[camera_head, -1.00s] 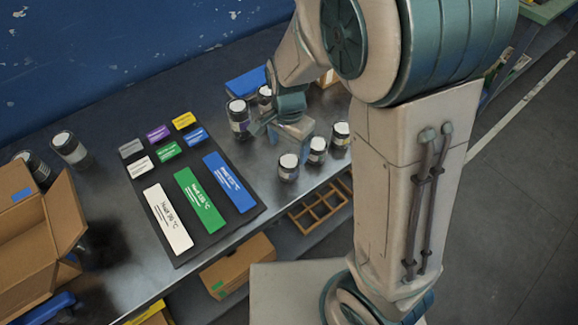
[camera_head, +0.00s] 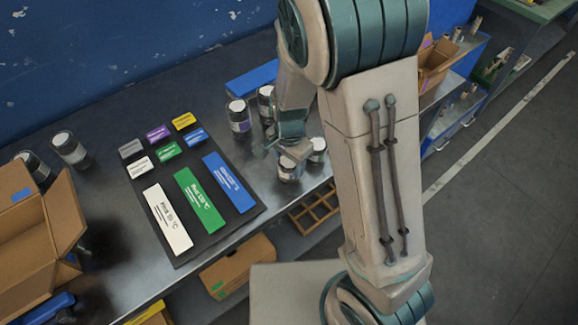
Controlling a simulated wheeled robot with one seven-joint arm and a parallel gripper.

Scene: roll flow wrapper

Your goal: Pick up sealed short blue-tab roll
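Several dark rolls with white tops stand on the metal bench. One with a purple tab (camera_head: 239,117) stands right of the label mat, and another roll (camera_head: 265,103) is beside it, partly behind my arm. A front roll (camera_head: 288,170) and a roll to its right (camera_head: 317,151) stand near the bench's front edge. No blue tab can be made out on any of these rolls. My gripper (camera_head: 284,150) points down just above and behind the front roll, and partly overlaps it in view. Its fingers are too small and hidden to tell whether they are open or touching a roll.
A black mat (camera_head: 180,247) holds coloured label cards left of the rolls. An open cardboard box (camera_head: 70,215) and two more rolls (camera_head: 70,148) are at the left. A blue panel (camera_head: 253,80) lies behind the rolls. A wooden divided tray (camera_head: 318,212) sits below the bench edge.

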